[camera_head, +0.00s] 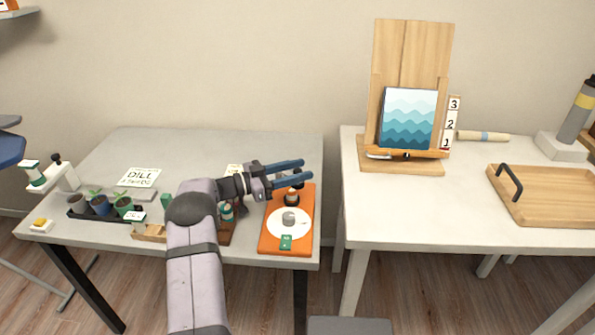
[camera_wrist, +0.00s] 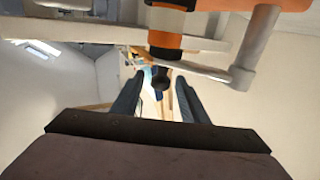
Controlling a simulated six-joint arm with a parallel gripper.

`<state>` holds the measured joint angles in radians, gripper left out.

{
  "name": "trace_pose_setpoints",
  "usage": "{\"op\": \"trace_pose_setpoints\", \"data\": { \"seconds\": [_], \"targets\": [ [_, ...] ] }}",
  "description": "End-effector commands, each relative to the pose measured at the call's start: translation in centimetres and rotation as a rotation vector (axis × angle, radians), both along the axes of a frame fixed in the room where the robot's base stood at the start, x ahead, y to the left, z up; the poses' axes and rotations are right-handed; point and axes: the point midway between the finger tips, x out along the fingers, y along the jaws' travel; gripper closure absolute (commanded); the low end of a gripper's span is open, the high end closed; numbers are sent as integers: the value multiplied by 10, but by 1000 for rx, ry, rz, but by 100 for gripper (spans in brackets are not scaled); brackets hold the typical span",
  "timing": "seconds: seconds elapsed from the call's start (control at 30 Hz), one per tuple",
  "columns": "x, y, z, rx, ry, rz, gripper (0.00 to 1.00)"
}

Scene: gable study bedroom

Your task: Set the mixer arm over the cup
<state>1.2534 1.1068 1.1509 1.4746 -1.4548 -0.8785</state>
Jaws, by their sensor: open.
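An orange base (camera_head: 271,238) at the right edge of the left table carries a white disc (camera_head: 278,228). A small grey cup-like cylinder (camera_head: 289,217) stands on the disc. Behind it is a dark, orange-banded post (camera_head: 292,198), partly under my gripper. My gripper (camera_head: 305,169) is open above the back of the base, pointing right. In the wrist view a black knob (camera_wrist: 160,81) on an orange-banded part (camera_wrist: 165,40) shows between my open fingers, and a pale bar (camera_wrist: 200,70) runs to a grey cylinder (camera_wrist: 242,75). I cannot tell for certain which part is the mixer arm, nor any contact.
Potted seedlings (camera_head: 101,204), a DILL card (camera_head: 138,177) and a white stand with a black knob (camera_head: 56,159) are at the left. Across a gap, the right table (camera_head: 425,220) holds a wooden easel (camera_head: 411,45) and tray (camera_head: 545,204).

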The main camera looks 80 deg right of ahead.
Motion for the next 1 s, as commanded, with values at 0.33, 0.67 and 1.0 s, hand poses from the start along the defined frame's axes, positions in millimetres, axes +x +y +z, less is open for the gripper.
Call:
{"op": "trace_pose_setpoints", "data": {
  "seconds": [0.33,0.67,1.0],
  "targets": [
    [0,0,41,-5,-3,0,60],
    [0,0,88,-4,-2,0,60],
    [0,0,99,-1,0,0,60]
  ]
}}
